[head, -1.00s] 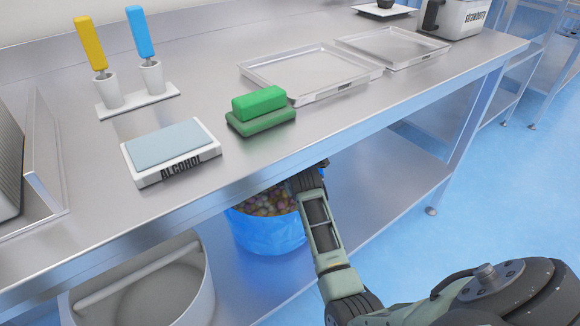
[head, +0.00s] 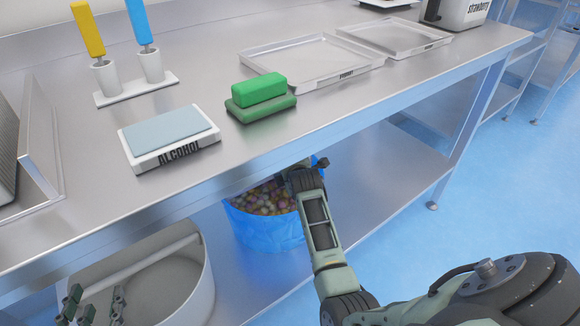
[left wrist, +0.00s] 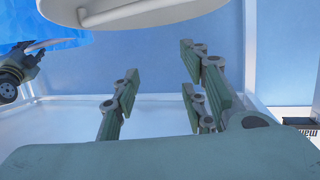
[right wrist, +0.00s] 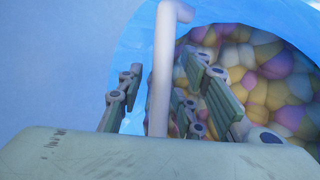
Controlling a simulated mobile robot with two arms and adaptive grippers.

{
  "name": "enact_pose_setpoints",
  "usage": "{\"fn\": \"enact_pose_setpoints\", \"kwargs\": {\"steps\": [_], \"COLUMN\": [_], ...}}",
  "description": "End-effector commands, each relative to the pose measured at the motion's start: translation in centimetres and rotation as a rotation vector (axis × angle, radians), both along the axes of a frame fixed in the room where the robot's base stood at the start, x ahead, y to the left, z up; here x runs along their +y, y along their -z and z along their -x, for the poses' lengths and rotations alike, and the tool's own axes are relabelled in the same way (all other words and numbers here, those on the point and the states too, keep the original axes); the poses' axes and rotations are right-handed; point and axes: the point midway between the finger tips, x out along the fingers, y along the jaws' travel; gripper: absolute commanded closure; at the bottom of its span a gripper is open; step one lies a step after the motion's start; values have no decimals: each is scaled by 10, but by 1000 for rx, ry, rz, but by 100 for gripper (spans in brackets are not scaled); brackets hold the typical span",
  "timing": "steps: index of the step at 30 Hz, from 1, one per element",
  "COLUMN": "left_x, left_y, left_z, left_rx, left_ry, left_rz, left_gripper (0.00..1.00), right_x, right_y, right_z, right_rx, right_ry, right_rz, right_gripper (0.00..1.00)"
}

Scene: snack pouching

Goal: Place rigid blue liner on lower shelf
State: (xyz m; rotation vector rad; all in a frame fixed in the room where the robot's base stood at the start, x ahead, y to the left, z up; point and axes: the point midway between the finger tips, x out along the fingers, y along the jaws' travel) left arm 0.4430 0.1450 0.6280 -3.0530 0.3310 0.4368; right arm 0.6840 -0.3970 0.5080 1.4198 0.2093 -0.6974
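The blue liner (head: 262,230), filled with colourful round sweets, stands upright under the table at the lower shelf (head: 385,185). I cannot tell whether its base touches the shelf. My right gripper (head: 300,172) is at its right rim, mostly hidden by its own arm. In the right wrist view its fingers (right wrist: 160,95) are apart, with a pale bar (right wrist: 163,60) and the liner's blue wall (right wrist: 137,45) between them. My left gripper (head: 92,305) is open and empty at the front of a grey round bin (head: 208,270). Its spread fingers show in the left wrist view (left wrist: 158,90).
The steel table edge (head: 240,170) overhangs the shelf. The shelf right of the liner is clear.

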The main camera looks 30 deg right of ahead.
Motion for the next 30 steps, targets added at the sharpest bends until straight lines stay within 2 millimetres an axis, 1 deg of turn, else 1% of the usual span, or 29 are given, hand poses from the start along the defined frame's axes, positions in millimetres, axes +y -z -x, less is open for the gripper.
{"fn": "enact_pose_setpoints", "kwargs": {"steps": [11,14,17,20,24,30], "left_x": [0,3,8,14,24,38], "left_y": [0,13,28,46,70,96], "left_z": [0,7,17,30,54,94], "left_rx": [8,72,160,265,418,627], "left_ry": [-1,-4,-10,-18,-29,-43], "left_rz": [-2,-16,-37,-62,-97,-142], "left_gripper": [60,60,60,60,60,60], "right_x": [1,2,5,8,14,21], "right_y": [-2,-6,-10,-17,-25,-37], "right_z": [1,5,13,21,34,52], "right_rx": [-1,-1,0,-1,-1,0], "right_ry": [0,1,0,0,-1,-1], "right_rz": [0,1,0,0,1,1], "right_gripper": [64,64,64,64,64,64]}}
